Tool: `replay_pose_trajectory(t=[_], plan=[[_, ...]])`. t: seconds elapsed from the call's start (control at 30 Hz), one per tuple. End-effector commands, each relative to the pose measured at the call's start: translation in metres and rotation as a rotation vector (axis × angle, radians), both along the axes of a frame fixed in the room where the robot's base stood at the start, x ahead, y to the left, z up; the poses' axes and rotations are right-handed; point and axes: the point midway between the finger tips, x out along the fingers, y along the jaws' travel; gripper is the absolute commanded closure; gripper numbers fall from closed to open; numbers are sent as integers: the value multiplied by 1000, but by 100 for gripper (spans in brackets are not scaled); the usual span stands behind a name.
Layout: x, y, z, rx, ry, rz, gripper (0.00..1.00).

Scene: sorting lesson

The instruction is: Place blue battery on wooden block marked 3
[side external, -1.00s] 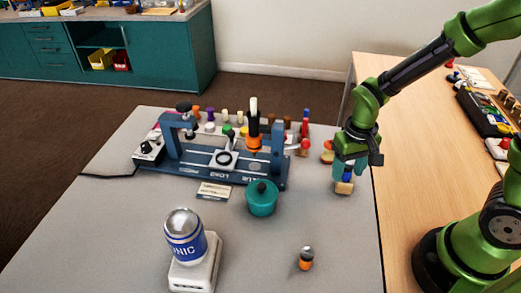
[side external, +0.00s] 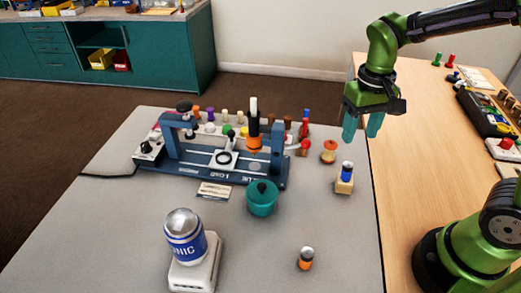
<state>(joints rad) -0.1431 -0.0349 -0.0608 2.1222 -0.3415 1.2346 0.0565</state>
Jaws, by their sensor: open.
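The blue battery (side external: 347,171), with a silver top, stands upright on a small wooden block (side external: 344,186) near the right edge of the grey table. Any number on the block is too small to read. My gripper (side external: 362,130) is open and empty. It is raised above and behind the battery in the picture, with its teal fingers pointing down and apart from it.
An orange and silver battery (side external: 306,259) stands at the front of the grey table (side external: 110,215). A teal lidded pot (side external: 262,199), a large blue-and-silver cylinder on a white base (side external: 187,240) and a blue machine (side external: 215,165) stand to the left. An orange-topped object (side external: 329,151) is near the gripper.

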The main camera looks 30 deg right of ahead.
Motion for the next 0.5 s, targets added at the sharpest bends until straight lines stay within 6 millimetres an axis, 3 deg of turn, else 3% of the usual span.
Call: replay_pose_trajectory(t=[0.3,0.5], plan=[[-34,4,50,118,-311,-16,48],[-57,7,71,171,-532,-31,48]])
